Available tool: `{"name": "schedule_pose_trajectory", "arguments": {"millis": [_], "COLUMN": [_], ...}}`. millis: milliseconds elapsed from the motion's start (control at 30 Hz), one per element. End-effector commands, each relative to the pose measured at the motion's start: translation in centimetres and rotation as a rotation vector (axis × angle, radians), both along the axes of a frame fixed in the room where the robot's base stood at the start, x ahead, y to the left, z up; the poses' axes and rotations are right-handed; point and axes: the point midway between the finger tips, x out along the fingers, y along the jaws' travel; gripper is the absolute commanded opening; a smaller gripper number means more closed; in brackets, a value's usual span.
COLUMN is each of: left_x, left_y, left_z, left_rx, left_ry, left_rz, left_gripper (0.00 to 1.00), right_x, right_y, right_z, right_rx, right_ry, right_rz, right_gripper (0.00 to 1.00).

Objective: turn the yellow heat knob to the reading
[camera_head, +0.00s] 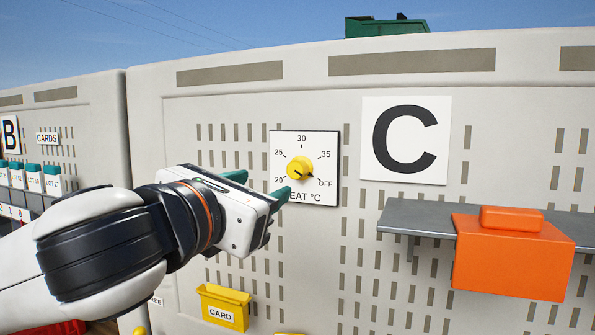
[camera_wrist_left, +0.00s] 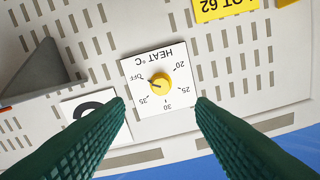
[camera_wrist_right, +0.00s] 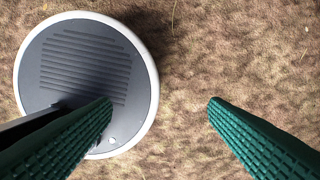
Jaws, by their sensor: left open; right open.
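The yellow heat knob (camera_head: 300,168) sits on a white dial plate (camera_head: 325,139) marked 20, 25, 30, 35 and OFF, fixed to the grey panel. Its dark pointer mark appears turned toward OFF. My left gripper (camera_head: 262,187) is open in front of the panel, just left of the dial, its teal fingers pointing at it. In the left wrist view the knob (camera_wrist_left: 160,84) shows upside down, between and beyond the two open fingers, untouched. My right gripper (camera_wrist_right: 159,105) is open and empty over the ground. No temperature reading is visible apart from the dial scale.
A large C sign (camera_head: 405,140) is right of the dial. A grey shelf (camera_head: 410,217) holding an orange box (camera_head: 512,258) juts out at the right. A yellow card box (camera_head: 224,307) hangs below the dial.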

Motion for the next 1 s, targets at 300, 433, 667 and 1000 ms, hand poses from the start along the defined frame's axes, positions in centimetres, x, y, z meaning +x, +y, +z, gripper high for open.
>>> {"name": "schedule_pose_trajectory", "arguments": {"millis": [300,433,667,1000], "left_x": [5.1,7.5,10.2,10.9], "left_y": [-2.1,-3.0,-4.1,-4.4], "left_z": [0.5,0.4,0.2,0.0], "left_rx": [-0.003,-0.004,-0.005,-0.005], "left_ry": [0.008,0.007,0.004,0.002], "left_rz": [0.001,0.001,0.001,0.001], "left_gripper": [0.50,0.50,0.50,0.50], "right_x": [-0.7,-0.7,-0.3,-0.2], "right_y": [1.0,1.3,1.1,0.6], "right_z": [3.2,4.5,5.9,6.0], "right_rx": [0.012,0.015,0.013,0.007], "right_ry": [0.012,0.010,0.005,0.004], "right_rz": [-0.002,-0.001,0.000,0.002], "right_gripper": [0.69,0.69,0.69,0.69]}}
